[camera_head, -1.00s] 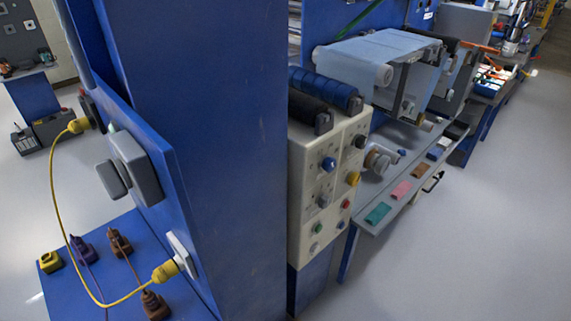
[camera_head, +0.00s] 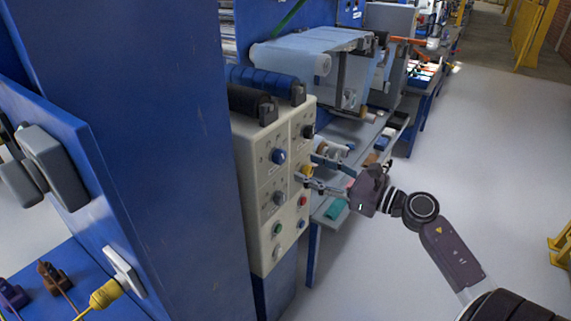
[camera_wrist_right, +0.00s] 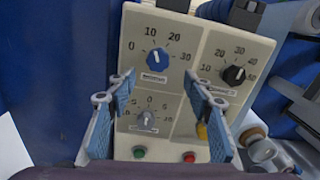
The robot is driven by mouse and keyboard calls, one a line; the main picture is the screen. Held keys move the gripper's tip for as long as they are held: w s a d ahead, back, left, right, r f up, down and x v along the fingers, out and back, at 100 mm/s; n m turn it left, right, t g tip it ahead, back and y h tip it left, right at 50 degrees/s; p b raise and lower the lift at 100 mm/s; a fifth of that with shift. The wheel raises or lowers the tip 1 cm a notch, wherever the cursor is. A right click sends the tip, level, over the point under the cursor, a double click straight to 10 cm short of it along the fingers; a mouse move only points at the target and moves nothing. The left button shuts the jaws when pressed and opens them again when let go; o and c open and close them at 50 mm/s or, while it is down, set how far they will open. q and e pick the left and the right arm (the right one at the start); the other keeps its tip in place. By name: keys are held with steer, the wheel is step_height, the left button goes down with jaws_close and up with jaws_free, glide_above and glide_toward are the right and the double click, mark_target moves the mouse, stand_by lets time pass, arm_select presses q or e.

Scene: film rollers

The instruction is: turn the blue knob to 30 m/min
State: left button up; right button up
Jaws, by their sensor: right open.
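The blue knob (camera_head: 279,156) sits at the upper left of the cream control panel (camera_head: 256,188). In the right wrist view the blue knob (camera_wrist_right: 157,61) has a scale of 0, 10, 20 and 30 around it, and its white pointer is up and slightly left, near 10. My right gripper (camera_head: 307,169) is open and empty in front of the panel, to the right of the blue knob in the head view. In the wrist view its two fingers (camera_wrist_right: 160,80) are spread wide below and either side of the knob, apparently not touching it. My left gripper is not in view.
A black knob (camera_wrist_right: 234,74), a grey knob (camera_wrist_right: 147,121) and a partly hidden yellow knob (camera_wrist_right: 202,131) share the panel, with green (camera_wrist_right: 139,152) and red (camera_wrist_right: 189,156) buttons below. A tall blue column (camera_head: 140,130) stands left.

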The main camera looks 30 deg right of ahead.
mark_target(284, 158)
steer(key=shift+n, duration=0.5)
steer(key=x, duration=0.2)
steer(key=p+x, duration=0.1)
steer(key=x, duration=0.1)
steer(key=r+p+x, duration=0.1)
steer(key=x, duration=0.1)
steer(key=shift+a, duration=0.2)
steer(key=shift+p+x, duration=0.35)
steer(key=shift+x, duration=0.5)
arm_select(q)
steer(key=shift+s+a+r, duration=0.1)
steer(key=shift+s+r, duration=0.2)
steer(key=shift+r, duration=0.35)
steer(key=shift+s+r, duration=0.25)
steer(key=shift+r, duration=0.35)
arm_select(e)
steer(key=shift+f, duration=0.15)
steer(key=shift+c, duration=0.3)
steer(key=c, duration=1.1)
